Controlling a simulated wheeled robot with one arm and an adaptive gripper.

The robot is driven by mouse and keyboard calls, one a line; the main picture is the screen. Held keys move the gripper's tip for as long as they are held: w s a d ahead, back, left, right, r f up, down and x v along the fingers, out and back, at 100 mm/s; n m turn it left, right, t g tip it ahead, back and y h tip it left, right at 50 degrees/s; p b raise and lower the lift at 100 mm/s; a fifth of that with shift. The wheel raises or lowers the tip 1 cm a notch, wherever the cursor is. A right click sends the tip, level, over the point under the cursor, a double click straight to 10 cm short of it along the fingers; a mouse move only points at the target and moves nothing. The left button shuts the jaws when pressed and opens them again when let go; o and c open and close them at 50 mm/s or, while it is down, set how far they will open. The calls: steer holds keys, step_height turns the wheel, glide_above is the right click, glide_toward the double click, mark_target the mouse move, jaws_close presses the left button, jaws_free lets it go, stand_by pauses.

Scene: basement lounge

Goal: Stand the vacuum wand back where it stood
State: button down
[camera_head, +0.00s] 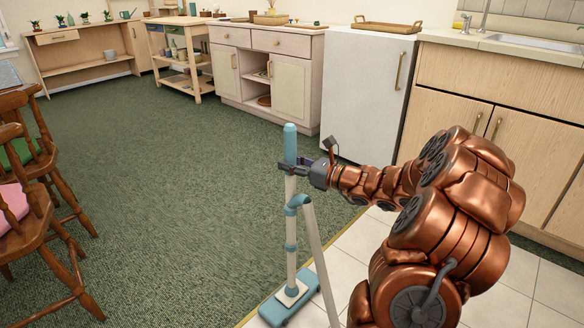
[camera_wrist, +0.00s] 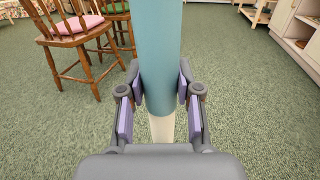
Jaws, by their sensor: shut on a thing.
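The vacuum wand (camera_head: 291,235) is a pale tube with a teal grip on top, teal bands and a flat teal floor head (camera_head: 289,304). It stands about upright, its head at the edge of the pale tiles. A second pale tube slants down from its teal collar. My gripper (camera_head: 292,166) is shut on the wand near the lower part of the teal grip. In the wrist view the teal grip (camera_wrist: 158,60) runs up between the two fingers (camera_wrist: 159,92), with the pale tube below it. Contact of the head with the floor is hard to tell.
Wooden chairs (camera_head: 38,215) with pink and green cushions stand at the left. Cabinets (camera_head: 268,75), a white fridge (camera_head: 366,90) and a sink counter (camera_head: 505,95) line the back and right. The green carpet (camera_head: 160,200) is clear in the middle.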

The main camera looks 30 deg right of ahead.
steer(key=shift+f, duration=0.1)
stand_by(0.3)
steer(key=c, duration=0.8)
jaws_free()
steer(key=shift+f, duration=0.1)
